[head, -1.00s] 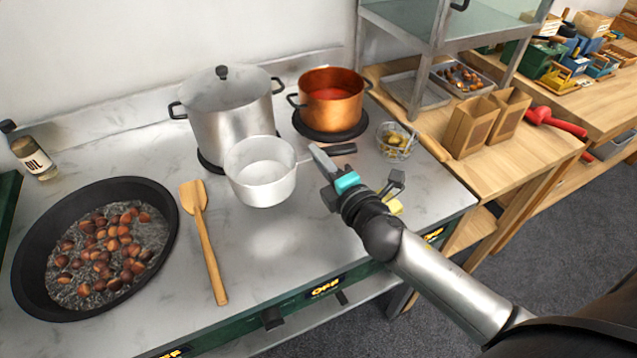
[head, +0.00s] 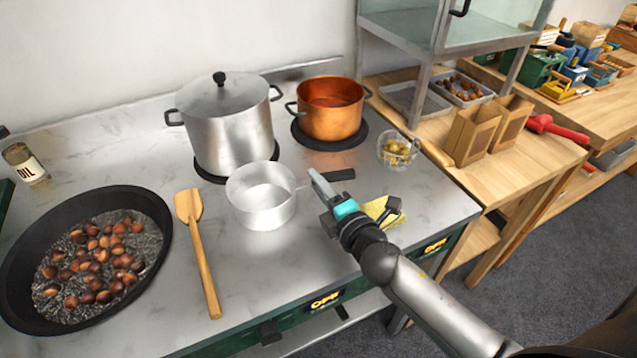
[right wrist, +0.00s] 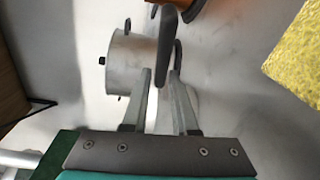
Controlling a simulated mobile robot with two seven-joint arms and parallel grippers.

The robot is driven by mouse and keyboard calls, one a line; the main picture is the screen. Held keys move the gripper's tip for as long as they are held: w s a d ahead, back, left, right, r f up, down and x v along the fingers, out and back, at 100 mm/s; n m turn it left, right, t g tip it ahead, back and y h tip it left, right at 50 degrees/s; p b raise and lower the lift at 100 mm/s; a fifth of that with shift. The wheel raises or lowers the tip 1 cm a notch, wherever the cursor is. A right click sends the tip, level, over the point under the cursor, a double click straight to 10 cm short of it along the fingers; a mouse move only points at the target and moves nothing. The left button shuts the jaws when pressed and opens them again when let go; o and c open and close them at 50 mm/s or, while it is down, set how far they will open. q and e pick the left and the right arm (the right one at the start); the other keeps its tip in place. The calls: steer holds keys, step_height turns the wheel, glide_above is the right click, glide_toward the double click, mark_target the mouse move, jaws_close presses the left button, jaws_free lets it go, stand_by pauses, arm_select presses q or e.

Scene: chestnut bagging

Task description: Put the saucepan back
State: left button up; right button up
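The saucepan (head: 258,208) is a small light-metal pan with a black handle (head: 340,174) pointing right. It shows in the head view in front of the stockpot, upright and empty. My right gripper (head: 318,184) is at the handle, its fingers closed around it; in the right wrist view the dark handle (right wrist: 168,40) lies between the two fingers (right wrist: 161,80). The pan's body is partly hidden there behind the fingers. I cannot tell whether its base touches the stove top. My left gripper is not in view.
A lidded stockpot (head: 235,140) and a copper pot (head: 330,115) stand behind. A wooden spatula (head: 205,260) and a black pan of chestnuts (head: 150,275) lie left. Stove top (head: 275,262) in front is clear.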

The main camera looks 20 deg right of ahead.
steer(key=shift+o, duration=1.4)
steer(key=shift+r, duration=0.25)
steer(key=shift+s+f, duration=0.1)
steer(key=shift+s, duration=0.25)
steer(key=s, duration=0.9)
steer(key=shift+s+d+r, duration=0.2)
steer(key=shift+d+r, duration=0.1)
steer(key=shift+s+r+b, duration=0.2)
steer(key=shift+s+b, duration=0.1)
steer(key=shift+s, duration=0.65)
